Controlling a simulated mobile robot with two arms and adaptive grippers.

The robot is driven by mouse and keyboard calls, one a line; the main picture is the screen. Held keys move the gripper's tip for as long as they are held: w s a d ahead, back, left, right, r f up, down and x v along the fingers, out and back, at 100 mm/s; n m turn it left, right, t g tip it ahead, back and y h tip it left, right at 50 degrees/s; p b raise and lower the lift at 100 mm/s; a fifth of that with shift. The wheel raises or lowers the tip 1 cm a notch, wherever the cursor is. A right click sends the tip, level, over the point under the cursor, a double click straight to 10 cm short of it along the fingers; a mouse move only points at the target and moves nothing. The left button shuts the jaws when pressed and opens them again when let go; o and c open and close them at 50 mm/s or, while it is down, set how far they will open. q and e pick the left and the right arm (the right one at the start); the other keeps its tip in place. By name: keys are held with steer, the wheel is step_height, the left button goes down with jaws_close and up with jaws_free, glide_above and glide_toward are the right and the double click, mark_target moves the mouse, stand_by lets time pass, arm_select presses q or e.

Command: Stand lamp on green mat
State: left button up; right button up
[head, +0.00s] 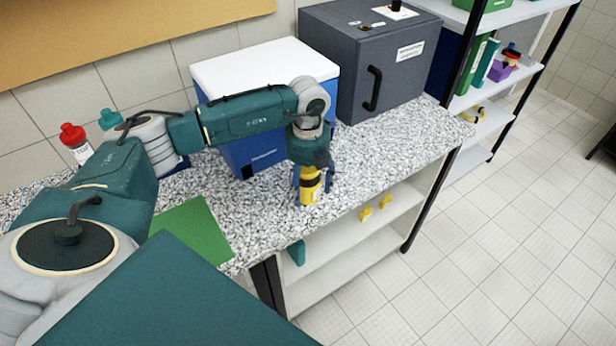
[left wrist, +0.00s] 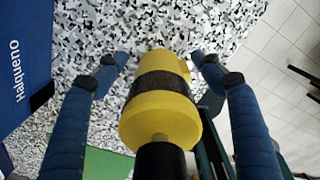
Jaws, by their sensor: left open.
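The yellow lamp (head: 309,188) with a black band stands on the speckled counter near its front edge. In the left wrist view the lamp (left wrist: 160,118) fills the middle, with its yellow body and black band seen close up. My left gripper (head: 314,178) is over the lamp from above. Its blue fingers (left wrist: 160,62) are open on either side of the lamp, with gaps between. The green mat (head: 196,230) lies flat on the counter to the left, partly hidden by my arm; a piece of it shows in the left wrist view (left wrist: 106,164). My right gripper is out of view.
A blue box with a white lid (head: 262,66) and a dark grey machine (head: 372,60) stand behind the lamp. Bottles with a red cap (head: 72,134) and a teal cap (head: 110,119) stand at the left. Bare counter (head: 395,150) lies right of the lamp.

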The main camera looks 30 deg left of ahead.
arm_select(q)
steer(key=shift+f, duration=0.25)
steer(key=shift+r, duration=0.1)
steer(key=c, duration=1.7)
